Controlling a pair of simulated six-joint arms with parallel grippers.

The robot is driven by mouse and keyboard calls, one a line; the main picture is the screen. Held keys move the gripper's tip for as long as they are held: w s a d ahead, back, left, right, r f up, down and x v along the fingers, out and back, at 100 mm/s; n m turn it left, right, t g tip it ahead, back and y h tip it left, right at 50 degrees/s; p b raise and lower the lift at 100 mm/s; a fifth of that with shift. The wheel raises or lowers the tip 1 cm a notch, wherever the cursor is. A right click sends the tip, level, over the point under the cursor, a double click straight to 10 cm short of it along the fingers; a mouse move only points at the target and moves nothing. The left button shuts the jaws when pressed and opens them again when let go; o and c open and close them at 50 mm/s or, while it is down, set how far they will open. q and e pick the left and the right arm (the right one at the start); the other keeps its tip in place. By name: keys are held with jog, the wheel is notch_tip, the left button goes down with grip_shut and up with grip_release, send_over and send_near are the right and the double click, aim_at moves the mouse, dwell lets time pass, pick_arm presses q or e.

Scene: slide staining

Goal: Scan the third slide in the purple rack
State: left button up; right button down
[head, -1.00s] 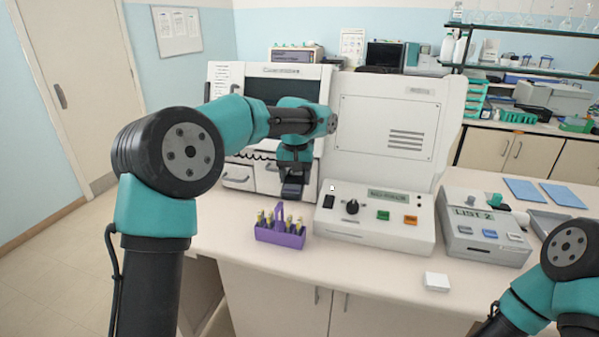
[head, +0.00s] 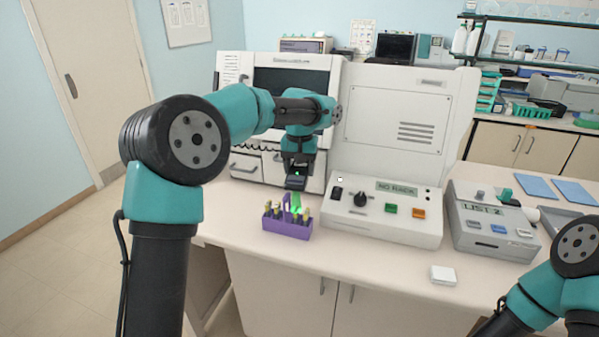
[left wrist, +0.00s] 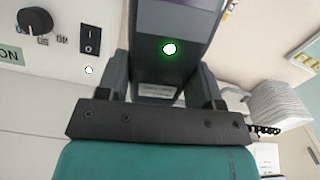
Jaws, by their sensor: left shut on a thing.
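The purple rack (head: 286,228) stands on the bench in front of the white machine and holds several slides with pale tops. Bright green shows over its middle; I cannot tell which slide it falls on. My left gripper (head: 298,166) is shut on a dark hand-held scanner (head: 295,183), just above and behind the rack, apart from it. In the left wrist view the scanner (left wrist: 180,20) sits between the two fingers (left wrist: 163,88), with a round green light lit on it. My right gripper is out of view; only part of that arm shows at the lower right.
A control console (head: 382,222) with a knob, buttons and a small display stands right of the rack. A grey box (head: 492,232) labelled "LIST 2" is farther right. A small white block (head: 443,275) lies near the bench's front edge. The bench between rack and block is clear.

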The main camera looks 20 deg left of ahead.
pick_arm(q)
jog(key=shift+r, duration=0.75)
jog(key=shift+a, duration=0.1)
